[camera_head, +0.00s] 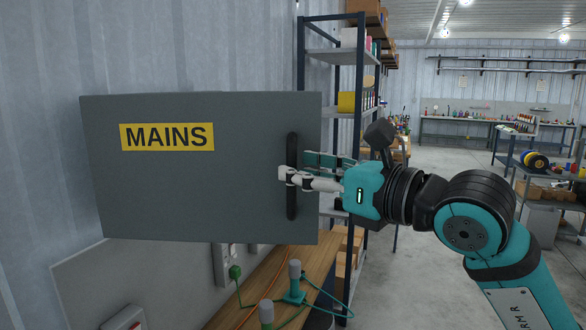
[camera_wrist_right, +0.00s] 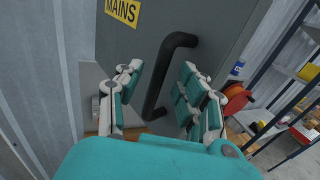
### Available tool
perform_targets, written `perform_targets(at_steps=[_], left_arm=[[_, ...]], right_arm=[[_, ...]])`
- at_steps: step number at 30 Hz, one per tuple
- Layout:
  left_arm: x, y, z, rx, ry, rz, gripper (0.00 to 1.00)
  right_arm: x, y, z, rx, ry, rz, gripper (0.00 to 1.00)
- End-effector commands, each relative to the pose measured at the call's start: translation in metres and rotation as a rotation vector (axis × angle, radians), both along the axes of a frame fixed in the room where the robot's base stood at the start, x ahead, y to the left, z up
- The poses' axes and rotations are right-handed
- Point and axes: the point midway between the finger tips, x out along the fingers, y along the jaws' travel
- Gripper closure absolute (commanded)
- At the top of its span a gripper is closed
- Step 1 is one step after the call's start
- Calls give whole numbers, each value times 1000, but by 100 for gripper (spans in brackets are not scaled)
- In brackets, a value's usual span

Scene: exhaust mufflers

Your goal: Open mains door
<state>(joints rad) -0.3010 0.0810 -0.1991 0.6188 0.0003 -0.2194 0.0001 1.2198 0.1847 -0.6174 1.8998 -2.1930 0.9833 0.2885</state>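The grey mains door (camera_head: 200,195) carries a yellow MAINS label (camera_head: 167,136) and faces me in the head view. Its face stands at an angle to the corrugated wall. A black vertical bar handle (camera_head: 292,205) is near its right edge. My right gripper (camera_head: 299,168) is at the middle of the handle, coming from the right. In the right wrist view, the handle (camera_wrist_right: 158,85) runs between the two spread fingers of the gripper (camera_wrist_right: 160,97), with visible gaps on both sides. What is behind the door is hidden. My left gripper is not in view.
A wooden bench (camera_head: 262,280) with sockets, a green plug (camera_head: 235,272) and cables is below the door. A metal shelf rack (camera_head: 330,57) stands behind the door's right edge. Open floor (camera_head: 430,210) lies to the right, with workbenches farther back.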

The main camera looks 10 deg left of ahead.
Motion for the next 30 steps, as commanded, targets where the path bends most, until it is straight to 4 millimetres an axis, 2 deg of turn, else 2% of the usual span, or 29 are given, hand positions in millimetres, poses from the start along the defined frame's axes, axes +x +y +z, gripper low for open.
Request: perform_targets(at_steps=[6, 12, 17, 26, 29, 30], left_arm=[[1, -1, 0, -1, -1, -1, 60], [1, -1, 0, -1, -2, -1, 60], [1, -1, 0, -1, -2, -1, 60], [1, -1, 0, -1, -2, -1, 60], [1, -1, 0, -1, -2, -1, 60], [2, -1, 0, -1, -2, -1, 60]], right_arm=[[-22, -44, -1, -2, -2, -4, 62], [-38, -71, -1, -2, 0, -3, 62], [-43, -80, -1, -2, 1, -2, 62], [-43, -81, -1, -1, 2, -1, 62], [-36, -80, -9, 20, 49, 17, 62], [-29, -79, -17, 45, 99, 38, 62]])
